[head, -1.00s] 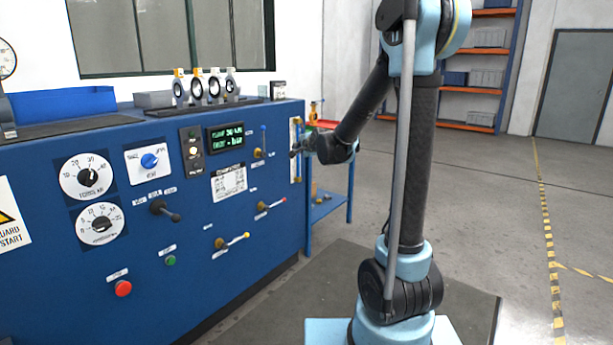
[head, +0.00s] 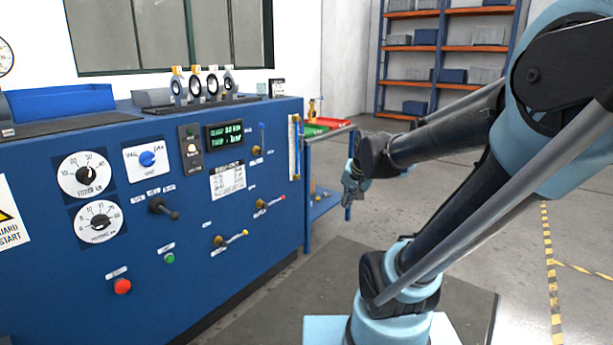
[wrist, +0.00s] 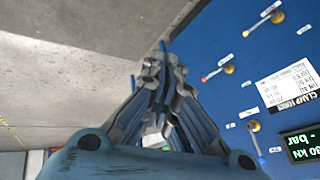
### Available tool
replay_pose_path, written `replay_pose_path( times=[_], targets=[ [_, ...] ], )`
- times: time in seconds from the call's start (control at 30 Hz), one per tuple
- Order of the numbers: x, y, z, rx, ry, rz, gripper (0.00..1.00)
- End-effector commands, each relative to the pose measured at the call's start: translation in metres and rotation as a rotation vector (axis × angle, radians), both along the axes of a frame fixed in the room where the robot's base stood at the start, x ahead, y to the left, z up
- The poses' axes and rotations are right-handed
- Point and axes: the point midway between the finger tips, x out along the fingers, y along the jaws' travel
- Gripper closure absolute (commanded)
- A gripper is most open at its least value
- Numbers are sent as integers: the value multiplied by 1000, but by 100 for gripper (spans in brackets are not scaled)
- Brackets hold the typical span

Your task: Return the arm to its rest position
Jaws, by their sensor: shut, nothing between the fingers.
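My gripper (head: 352,184) is in the middle of the head view, to the right of the blue control panel (head: 215,235) and clear of it. In the wrist view, the gripper (wrist: 160,65) has its fingers together with nothing between them. My arm is folded over to the right in the head view. Its elbow is high at the right edge and its forearm reaches back left. The gripper's tips look small and partly dark in the head view.
The panel carries lever valves with a yellow handle (head: 237,237) and a red-tipped handle (head: 270,204), a red button (head: 122,286) and dials. A blue side table (head: 322,205) stands behind the gripper. Orange-beamed shelving (head: 440,50) is at the back. Grey floor at right is open.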

Motion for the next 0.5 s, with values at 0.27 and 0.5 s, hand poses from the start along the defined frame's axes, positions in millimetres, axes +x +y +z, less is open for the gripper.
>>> replay_pose_path(
  times=[0.27, 0.5],
  targets=[
    [-95, -34, -41, -154, 160, 148, 100],
    [-157, -52, -70, -236, 279, 261, 100]
  ],
)
